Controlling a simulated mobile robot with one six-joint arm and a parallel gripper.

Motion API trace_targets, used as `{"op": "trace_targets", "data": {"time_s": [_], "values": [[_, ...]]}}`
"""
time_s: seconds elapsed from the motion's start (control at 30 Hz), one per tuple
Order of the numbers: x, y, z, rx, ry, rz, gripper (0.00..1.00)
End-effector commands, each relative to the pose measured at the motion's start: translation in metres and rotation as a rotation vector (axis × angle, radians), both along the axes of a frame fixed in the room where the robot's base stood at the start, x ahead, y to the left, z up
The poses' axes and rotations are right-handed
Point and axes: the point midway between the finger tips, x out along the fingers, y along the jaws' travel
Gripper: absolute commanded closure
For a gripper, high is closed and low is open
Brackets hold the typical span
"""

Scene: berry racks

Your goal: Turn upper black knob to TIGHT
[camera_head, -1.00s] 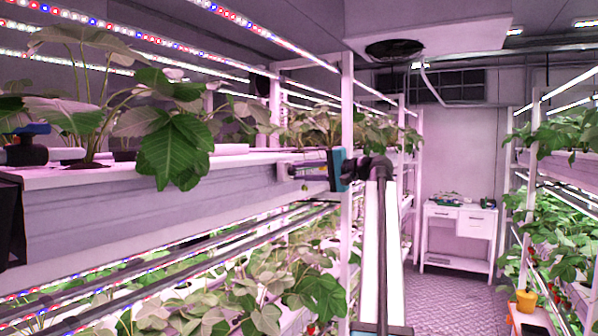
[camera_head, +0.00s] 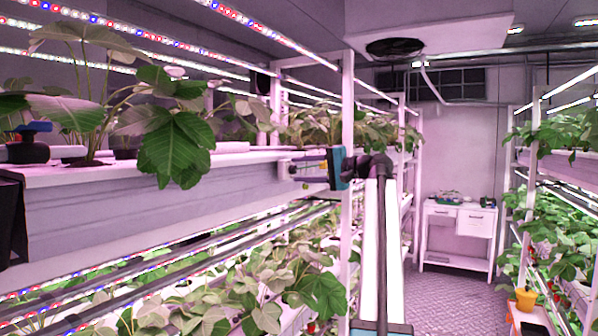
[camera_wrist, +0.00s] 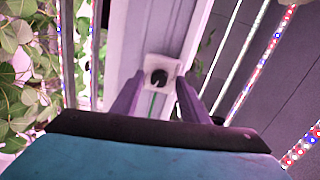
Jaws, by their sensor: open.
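A black knob (camera_wrist: 158,77) sits on a square white plate on a pale panel in the wrist view. A thin green mark shows just below the plate; I cannot read any label or the knob's setting. My gripper (camera_wrist: 158,88) is open, with one purple-grey finger on each side of the knob in the picture. I cannot tell how far the fingertips are from it in depth. In the head view my gripper (camera_head: 290,168) points left, close to the rack post and shelf edge.
A long planted shelf (camera_head: 140,205) runs along the left, with broad leaves (camera_head: 178,150) hanging over its edge. A white post (camera_head: 347,110) stands beside my arm. A blue-handled fitting (camera_head: 34,128) is at far left. The aisle floor (camera_head: 440,290) is clear.

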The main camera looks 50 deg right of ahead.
Motion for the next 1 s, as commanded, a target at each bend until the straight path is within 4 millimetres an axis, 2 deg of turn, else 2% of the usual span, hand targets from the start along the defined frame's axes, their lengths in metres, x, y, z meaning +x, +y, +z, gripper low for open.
{"op": "trace_targets", "data": {"time_s": [0.27, 0.8, 1.0], "values": [[-0.023, -0.007, 0.0, -0.001, 0.0, -0.002, 0.59], [-0.105, -0.028, 0.006, 0.0, -0.001, -0.002, 0.59], [-0.128, -0.034, 0.009, 0.001, -0.002, 0.0, 0.59]]}}
